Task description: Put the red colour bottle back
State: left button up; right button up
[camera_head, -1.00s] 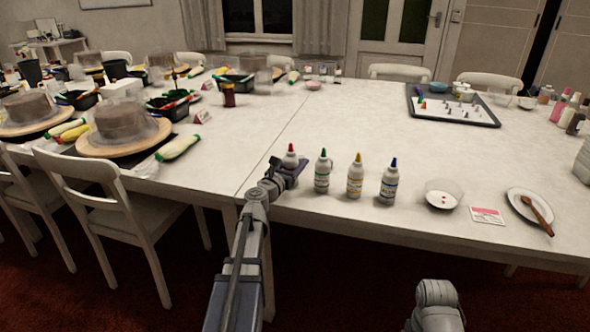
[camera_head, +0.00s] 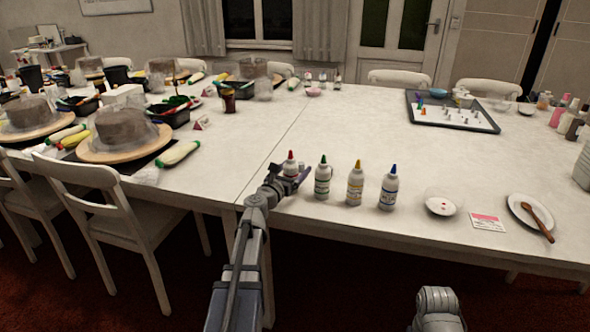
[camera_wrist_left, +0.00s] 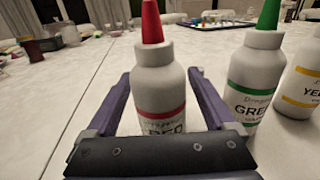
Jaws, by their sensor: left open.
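The red colour bottle (camera_head: 290,161), white with a red tip and a red label band, stands upright on the table at the left end of a row of bottles. It also shows in the left wrist view (camera_wrist_left: 159,88), between the two fingers. My left gripper (camera_head: 291,174) is open around it, a finger on each side with gaps. The green bottle (camera_head: 322,178), yellow bottle (camera_head: 355,184) and blue bottle (camera_head: 389,188) stand in line to its right. Of my right arm only a grey part shows at the bottom; its gripper is not seen.
The white table (camera_head: 340,125) is clear behind the bottles. To the right are a small bowl (camera_head: 441,204), a pink-and-white card (camera_head: 486,222) and a plate (camera_head: 515,205) with a wooden spoon. A dark tray (camera_head: 484,126) lies farther back.

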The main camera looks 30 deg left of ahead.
pick_arm(q)
jog(key=s, duration=1.1)
jog(key=shift+s+d, duration=0.2)
jog(key=shift+s, duration=0.15)
